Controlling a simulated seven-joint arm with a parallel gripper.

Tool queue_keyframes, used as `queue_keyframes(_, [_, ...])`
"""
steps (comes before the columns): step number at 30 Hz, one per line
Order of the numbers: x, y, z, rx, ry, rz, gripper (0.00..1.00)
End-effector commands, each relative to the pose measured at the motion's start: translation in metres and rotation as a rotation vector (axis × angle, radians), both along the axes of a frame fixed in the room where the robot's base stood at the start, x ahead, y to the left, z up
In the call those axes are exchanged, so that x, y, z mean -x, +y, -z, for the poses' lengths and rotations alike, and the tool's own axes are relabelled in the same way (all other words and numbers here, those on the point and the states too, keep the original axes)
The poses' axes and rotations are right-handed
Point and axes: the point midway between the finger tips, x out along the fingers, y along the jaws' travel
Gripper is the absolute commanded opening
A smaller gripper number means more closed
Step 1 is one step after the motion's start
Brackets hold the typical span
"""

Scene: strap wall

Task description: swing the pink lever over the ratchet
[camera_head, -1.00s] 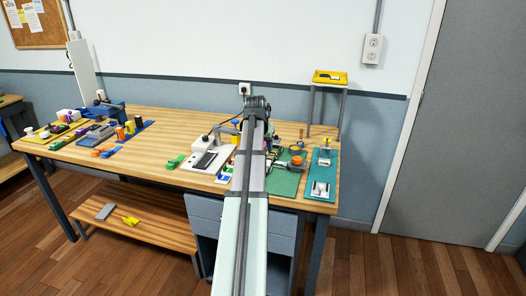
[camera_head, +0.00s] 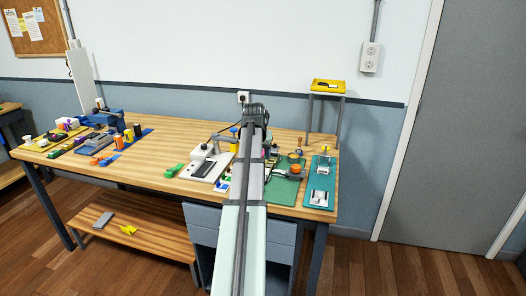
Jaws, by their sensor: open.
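My arm crosses the middle of the view, over the bench. My gripper is hidden behind the arm's far end and cannot be made out. A small pink patch (camera_head: 266,151) shows just right of the arm, mostly covered by it; I cannot tell whether it is the pink lever. No ratchet can be clearly picked out at this size. A teal board (camera_head: 316,181) near the bench's right end carries small silver and white parts (camera_head: 318,197) and a yellow piece (camera_head: 326,149).
The wooden bench (camera_head: 150,168) has a green mat (camera_head: 283,193) with an orange round part (camera_head: 296,169), and a white device (camera_head: 204,168) left of my arm. Spools and tools crowd its left end. A small stand with a yellow tray (camera_head: 328,86) rises behind the right end.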

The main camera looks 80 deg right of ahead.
Motion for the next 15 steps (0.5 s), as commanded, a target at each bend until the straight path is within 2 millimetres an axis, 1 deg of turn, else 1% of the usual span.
queue_keyframes(1, [0.000,-0.001,0.000,-0.001,0.000,0.003,0.43])
queue_keyframes(4, [-0.004,-0.009,-0.001,-0.008,-0.006,0.029,0.33])
queue_keyframes(7, [-0.011,-0.025,-0.004,-0.025,-0.017,0.094,0.24])
queue_keyframes(11, [-0.026,-0.054,-0.008,-0.059,-0.037,0.233,0.11])
queue_keyframes(12, [-0.031,-0.065,-0.009,-0.069,-0.043,0.285,0.07])
queue_keyframes(15, [-0.044,-0.089,-0.011,-0.093,-0.056,0.420,0.00])
